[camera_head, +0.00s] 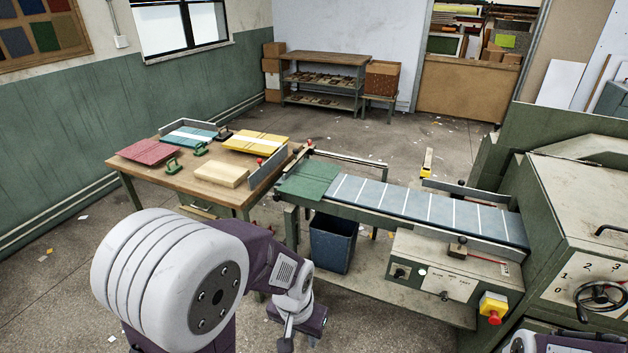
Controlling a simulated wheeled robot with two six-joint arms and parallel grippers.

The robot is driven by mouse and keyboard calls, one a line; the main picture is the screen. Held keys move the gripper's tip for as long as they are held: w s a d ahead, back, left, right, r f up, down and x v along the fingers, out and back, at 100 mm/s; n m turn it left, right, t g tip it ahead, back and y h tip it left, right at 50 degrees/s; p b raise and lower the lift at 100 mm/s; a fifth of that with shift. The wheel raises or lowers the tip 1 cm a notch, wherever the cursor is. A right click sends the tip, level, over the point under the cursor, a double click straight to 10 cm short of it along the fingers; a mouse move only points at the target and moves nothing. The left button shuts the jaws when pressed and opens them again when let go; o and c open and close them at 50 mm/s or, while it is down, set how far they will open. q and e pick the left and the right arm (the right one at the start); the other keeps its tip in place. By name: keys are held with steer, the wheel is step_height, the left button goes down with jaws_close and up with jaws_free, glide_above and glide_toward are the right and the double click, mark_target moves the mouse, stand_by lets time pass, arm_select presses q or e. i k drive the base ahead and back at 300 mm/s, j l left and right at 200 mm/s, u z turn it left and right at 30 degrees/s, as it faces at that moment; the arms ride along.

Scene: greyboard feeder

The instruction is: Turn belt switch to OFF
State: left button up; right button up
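The belt conveyor (410,204) runs across the right half, blue with white cross lines. A grey control box (425,262) hangs on its front side. It carries a small dark switch (399,272) at its left and a pale label plate with a small dark knob (444,296). The lettering and the switch's position are too small to read. My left gripper (300,326) hangs low at bottom centre, left of the control box and clear of it; its fingers are not clear. Of my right arm only a part shows at the bottom right edge; its gripper is out of view.
A red stop button (494,316) on a yellow box sits right of the control box. A blue bin (332,242) stands under the conveyor. A wooden table (150,180) holds coloured boards. A green machine with a handwheel (600,297) stands at right. Floor left is open.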

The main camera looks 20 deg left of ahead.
mark_target(399, 273)
steer(key=i+l+u, duration=0.4)
steer(key=l, duration=0.25)
steer(key=i+l+u, duration=0.2)
steer(key=l, duration=0.15)
steer(key=k, duration=0.1)
